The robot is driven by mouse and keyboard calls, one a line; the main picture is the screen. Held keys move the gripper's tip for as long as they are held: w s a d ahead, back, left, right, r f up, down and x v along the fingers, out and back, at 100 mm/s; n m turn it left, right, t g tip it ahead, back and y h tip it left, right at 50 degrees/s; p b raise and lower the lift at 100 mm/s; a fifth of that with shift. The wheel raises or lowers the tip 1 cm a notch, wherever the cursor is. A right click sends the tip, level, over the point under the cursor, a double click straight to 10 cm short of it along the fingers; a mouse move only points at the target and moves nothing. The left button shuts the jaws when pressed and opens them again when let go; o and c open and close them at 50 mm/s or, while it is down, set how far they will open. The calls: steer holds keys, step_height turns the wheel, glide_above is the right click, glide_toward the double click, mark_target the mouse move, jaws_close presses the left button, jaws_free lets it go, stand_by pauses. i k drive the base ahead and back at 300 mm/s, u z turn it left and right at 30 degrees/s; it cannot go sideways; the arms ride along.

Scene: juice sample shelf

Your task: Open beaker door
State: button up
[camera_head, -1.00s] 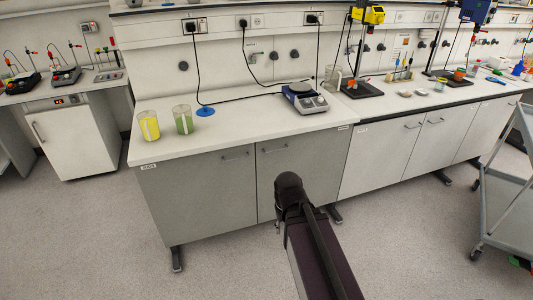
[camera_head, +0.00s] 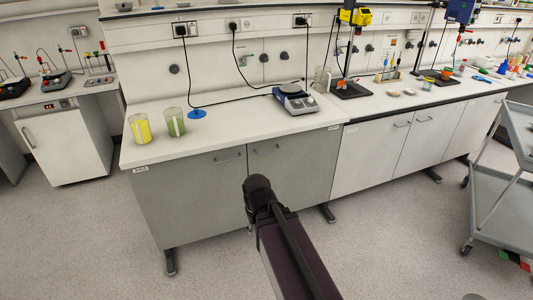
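Several closed cabinet doors stand under the bench; which one is the beaker door cannot be told. My arm reaches up from the bottom of the picture, in front of the right grey door. The gripper fingers are hidden behind the arm's dark end. Two beakers, one with yellow liquid (camera_head: 140,129) and one with green (camera_head: 175,123), stand on the bench's left end.
A hotplate stirrer (camera_head: 296,100) stands on the bench (camera_head: 235,115). A white cabinet (camera_head: 66,140) is at the left. A grey trolley (camera_head: 500,190) stands at the right. The floor (camera_head: 400,245) in front of the doors is largely clear.

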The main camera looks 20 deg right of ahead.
mark_target(299, 168)
steer(key=z, duration=0.05)
steer(key=i, duration=1)
steer(key=u, duration=0.05)
